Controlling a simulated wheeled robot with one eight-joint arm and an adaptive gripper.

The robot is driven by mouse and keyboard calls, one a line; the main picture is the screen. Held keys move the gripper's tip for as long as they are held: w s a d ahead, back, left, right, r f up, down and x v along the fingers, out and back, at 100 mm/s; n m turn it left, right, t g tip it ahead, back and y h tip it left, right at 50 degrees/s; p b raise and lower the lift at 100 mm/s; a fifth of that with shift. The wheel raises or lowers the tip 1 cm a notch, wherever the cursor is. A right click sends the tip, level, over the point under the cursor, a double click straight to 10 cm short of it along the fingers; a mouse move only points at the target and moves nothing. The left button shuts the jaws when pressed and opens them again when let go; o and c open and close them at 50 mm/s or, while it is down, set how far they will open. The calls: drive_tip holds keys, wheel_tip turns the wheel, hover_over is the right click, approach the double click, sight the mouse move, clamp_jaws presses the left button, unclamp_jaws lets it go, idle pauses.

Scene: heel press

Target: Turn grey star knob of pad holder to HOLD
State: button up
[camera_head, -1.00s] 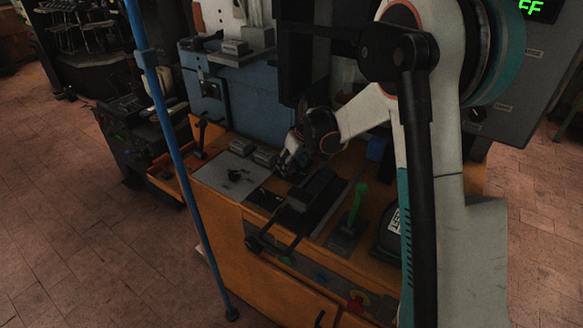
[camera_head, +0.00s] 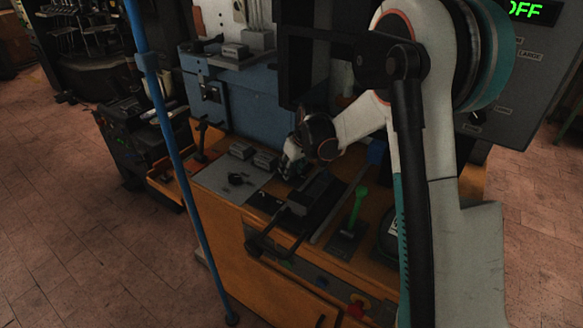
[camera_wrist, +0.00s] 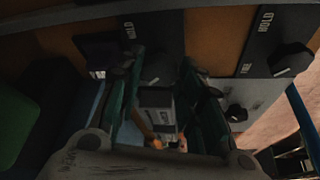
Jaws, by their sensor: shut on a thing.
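My gripper (camera_head: 290,168) is low over the bench, at the dark plate beside the grey plate. In the wrist view its two dark green fingers (camera_wrist: 160,75) stand on either side of a dark knob (camera_wrist: 156,68), which I take to be the star knob. They are shut on it, though the contact is dim and partly hidden. A dark plate marked HOLD (camera_wrist: 129,30) lies beside that knob. The knob's pointing direction cannot be made out. In the head view the gripper and wrist hide the knob.
A second HOLD plate (camera_wrist: 262,35) carries a black knob (camera_wrist: 290,62). Another black knob (camera_wrist: 236,113) sits on the grey plate (camera_head: 215,182). A green lever (camera_head: 356,207) stands on the bench to the right. A blue pole (camera_head: 185,180) rises at the front left.

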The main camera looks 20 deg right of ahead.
drive_tip(key=m, duration=0.2)
drive_tip(key=m+h, duration=0.1)
drive_tip(key=m, duration=0.1)
drive_tip(key=shift+a+h, duration=0.2)
drive_tip(key=shift+h, duration=0.1)
drive_tip(key=m+h, duration=0.1)
drive_tip(key=m, duration=0.3)
drive_tip(key=shift+a+m+h+p, duration=0.2)
drive_tip(key=shift+m+h+p, duration=0.1)
drive_tip(key=shift+h+p, duration=0.1)
drive_tip(key=m+g+h, duration=0.1)
drive_tip(key=m, duration=0.3)
drive_tip(key=shift+w+a, duration=0.1)
drive_tip(key=shift+a, duration=0.05)
drive_tip(key=shift+w+m+g+h+p, duration=0.1)
drive_tip(key=shift+m+g+h+p, duration=0.25)
drive_tip(key=shift+m, duration=0.9)
drive_tip(key=shift+w+m+g+h+p, duration=0.1)
drive_tip(key=shift+m+g+h, duration=0.3)
drive_tip(key=shift+m, duration=0.85)
drive_tip(key=o, duration=1.1)
drive_tip(key=shift+c, duration=0.2)
